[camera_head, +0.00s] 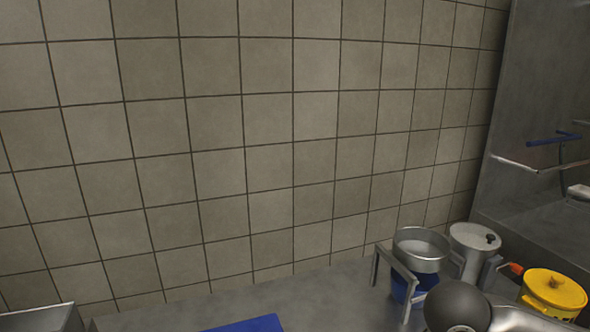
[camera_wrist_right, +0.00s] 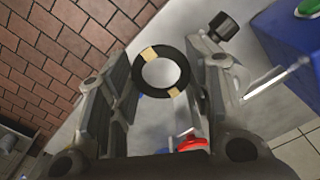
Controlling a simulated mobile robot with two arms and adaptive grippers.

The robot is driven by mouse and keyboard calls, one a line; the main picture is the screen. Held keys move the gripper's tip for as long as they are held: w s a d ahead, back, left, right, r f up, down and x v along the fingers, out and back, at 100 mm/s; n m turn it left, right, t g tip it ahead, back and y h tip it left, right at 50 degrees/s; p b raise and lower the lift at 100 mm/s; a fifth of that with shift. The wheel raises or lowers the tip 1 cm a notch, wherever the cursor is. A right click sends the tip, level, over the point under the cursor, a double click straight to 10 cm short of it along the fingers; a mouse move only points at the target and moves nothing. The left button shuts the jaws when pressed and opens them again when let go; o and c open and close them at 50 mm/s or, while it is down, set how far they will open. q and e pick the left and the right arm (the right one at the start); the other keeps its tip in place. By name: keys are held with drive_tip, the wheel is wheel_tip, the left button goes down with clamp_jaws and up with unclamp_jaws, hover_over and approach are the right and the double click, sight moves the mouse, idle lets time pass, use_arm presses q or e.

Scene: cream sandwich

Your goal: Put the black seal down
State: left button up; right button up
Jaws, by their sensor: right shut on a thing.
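The black seal (camera_wrist_right: 168,51) is a flat black ring with two tan patches, in the upper middle of the right wrist view. My right gripper (camera_wrist_right: 163,78) is shut on it, with a finger on either side of the ring. The ring is tilted toward the camera, and a pale surface lies behind it. I cannot tell how far it is above that surface. The seal does not show in the head view. My left gripper is not in view.
In the head view, a metal pot (camera_head: 421,262) on a frame, a white lidded container (camera_head: 474,252) and a yellow pot (camera_head: 553,293) stand at the lower right. A blue item (camera_head: 246,325) lies at the bottom edge. The grey counter (camera_head: 310,290) between is clear.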

drive_tip(key=shift+s+d+f+n, duration=0.1)
drive_tip(key=shift+f+n, duration=0.2)
drive_tip(key=shift+n, duration=0.4)
drive_tip(key=shift+f+n, duration=0.3)
drive_tip(key=shift+n, duration=0.4)
wheel_tip(320, 180, up, 9)
drive_tip(key=a+m, duration=0.1)
drive_tip(key=m, duration=1.7)
drive_tip(key=shift+w+f+m, duration=0.2)
drive_tip(key=shift+m, duration=0.1)
